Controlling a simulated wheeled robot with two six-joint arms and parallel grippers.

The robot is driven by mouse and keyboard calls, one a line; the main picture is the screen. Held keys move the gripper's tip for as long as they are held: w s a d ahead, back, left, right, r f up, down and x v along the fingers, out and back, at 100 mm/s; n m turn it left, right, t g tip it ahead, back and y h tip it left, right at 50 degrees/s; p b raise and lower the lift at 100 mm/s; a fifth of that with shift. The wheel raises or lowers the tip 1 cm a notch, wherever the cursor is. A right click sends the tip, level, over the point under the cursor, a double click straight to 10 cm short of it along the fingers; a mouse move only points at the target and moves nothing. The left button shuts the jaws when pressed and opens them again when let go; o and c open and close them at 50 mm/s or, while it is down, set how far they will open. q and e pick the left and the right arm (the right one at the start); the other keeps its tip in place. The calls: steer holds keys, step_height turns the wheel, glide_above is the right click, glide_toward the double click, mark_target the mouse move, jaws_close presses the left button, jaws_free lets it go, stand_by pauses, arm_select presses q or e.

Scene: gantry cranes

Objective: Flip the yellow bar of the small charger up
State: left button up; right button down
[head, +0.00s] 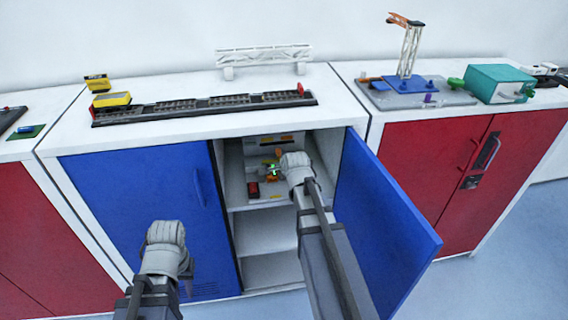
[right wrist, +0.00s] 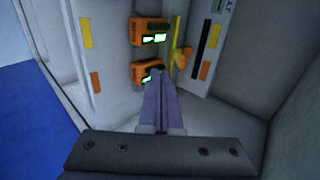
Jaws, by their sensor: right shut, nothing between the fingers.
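Two orange charger boxes with lit green displays show in the right wrist view, an upper one (right wrist: 150,32) and a lower one (right wrist: 146,73). I cannot tell which is the small charger. A narrow yellow bar (right wrist: 174,38) stands beside the upper box, with an orange knob-like part (right wrist: 183,57) next to it. My right gripper (right wrist: 160,98) is shut and empty, its tips close to the lower box; contact is unclear. In the head view it reaches into the open cabinet (head: 297,163) and partly hides the chargers. My left gripper (head: 166,234) hangs before the closed blue door, fingers hidden.
The open blue door (head: 380,225) stands right of my right arm. The closed blue door (head: 145,205) is on the left. A red block (head: 253,189) sits on the cabinet's upper shelf. The lower shelf (head: 265,235) looks empty. Model tracks (head: 205,107) lie on top.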

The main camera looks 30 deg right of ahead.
steer(key=s+a+n+g+y+p, duration=0.1)
steer(key=s+a+n+p, duration=0.15)
steer(key=a, duration=0.25)
steer(key=s+a+n+g+y+p, duration=0.1)
steer(key=s+a+n+g, duration=0.1)
steer(key=s+a+n, duration=0.3)
steer(key=a+n+g+p, duration=0.1)
steer(key=a+n+p, duration=0.15)
steer(key=a, duration=0.35)
steer(key=s+a+r+n+g+p, duration=0.1)
steer(key=s+a+n+g+p, duration=0.1)
steer(key=s+a+n, duration=0.4)
steer(key=s+a+r+n+g+p, duration=0.2)
steer(key=s+a+n, duration=0.4)
steer(key=s+n, duration=0.3)
steer(key=shift+s+a+g+h, duration=0.35)
steer(key=shift+s+g, duration=0.55)
steer(key=shift+s, duration=0.3)
